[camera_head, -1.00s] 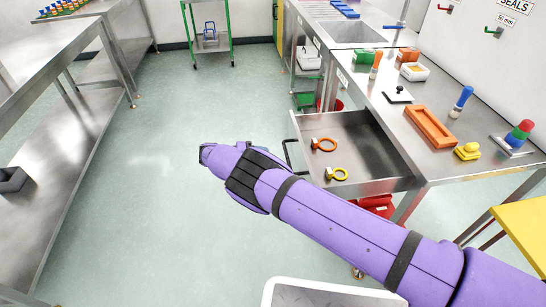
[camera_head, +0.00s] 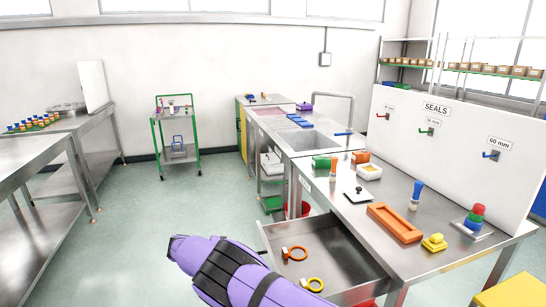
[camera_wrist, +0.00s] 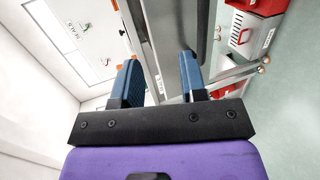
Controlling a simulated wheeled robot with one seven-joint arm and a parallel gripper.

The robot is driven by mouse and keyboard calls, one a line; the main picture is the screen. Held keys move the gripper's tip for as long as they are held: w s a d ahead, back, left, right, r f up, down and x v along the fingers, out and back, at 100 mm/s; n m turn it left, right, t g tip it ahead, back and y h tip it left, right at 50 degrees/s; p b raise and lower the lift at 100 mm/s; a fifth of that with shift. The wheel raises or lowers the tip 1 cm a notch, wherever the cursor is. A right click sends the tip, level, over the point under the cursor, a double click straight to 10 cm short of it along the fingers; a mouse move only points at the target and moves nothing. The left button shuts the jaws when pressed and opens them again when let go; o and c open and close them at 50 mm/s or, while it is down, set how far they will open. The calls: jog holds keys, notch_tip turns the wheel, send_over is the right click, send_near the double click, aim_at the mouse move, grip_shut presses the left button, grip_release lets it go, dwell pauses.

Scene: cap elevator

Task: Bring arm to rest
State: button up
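My purple arm (camera_head: 225,270) shows at the bottom of the head view, beside the open drawer. My gripper's fingers are not seen in that view. In the wrist view my gripper (camera_wrist: 160,65) shows two blue fingers standing apart on a black bar, with nothing visible held between them. The wrist view is turned on its side, with the white seals board at the upper left and metal bench parts beyond the fingers.
An open drawer (camera_head: 318,256) holds an orange ring (camera_head: 296,253) and a yellow ring (camera_head: 312,284). The bench (camera_head: 345,205) above carries an orange tray (camera_head: 394,223) and other parts. Another steel bench (camera_head: 30,165) stands left. Floor (camera_head: 130,225) between is clear.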

jog(key=w+d+r+g+y, duration=0.1)
jog(key=w+d+r, duration=0.1)
jog(key=d+r, duration=0.15)
jog(key=w+d+r+m+g+y, duration=0.1)
jog(key=d+r, duration=0.1)
jog(key=r, duration=0.3)
jog(key=w+d+r+g, duration=0.1)
jog(key=w+d+r, duration=0.1)
jog(key=d+r, duration=0.15)
jog(key=s+d+r+m+g+y, duration=0.1)
jog(key=s+d+r+y, duration=0.25)
jog(key=d+r, duration=0.75)
jog(key=s+d+r+m+y, duration=0.15)
jog(key=d+r+y, duration=0.25)
jog(key=d+r, duration=0.75)
jog(key=s+d+r+t+y, duration=0.1)
jog(key=s+d+r+y, duration=0.1)
jog(key=s+d+r, duration=0.55)
jog(key=s+d+r+t+y, duration=0.15)
jog(key=s+r, duration=0.35)
jog(key=s, duration=0.5)
jog(key=s+d+f+t, duration=0.1)
jog(key=s+t, duration=0.1)
jog(key=s, duration=0.8)
jog(key=s+d+f+t+y, duration=0.1)
jog(key=s+d, duration=0.1)
jog(key=s, duration=0.9)
jog(key=shift+s+d+f+n+t, duration=0.2)
jog(key=shift+d+f+n+t, duration=0.1)
jog(key=shift+f+n+t, duration=0.05)
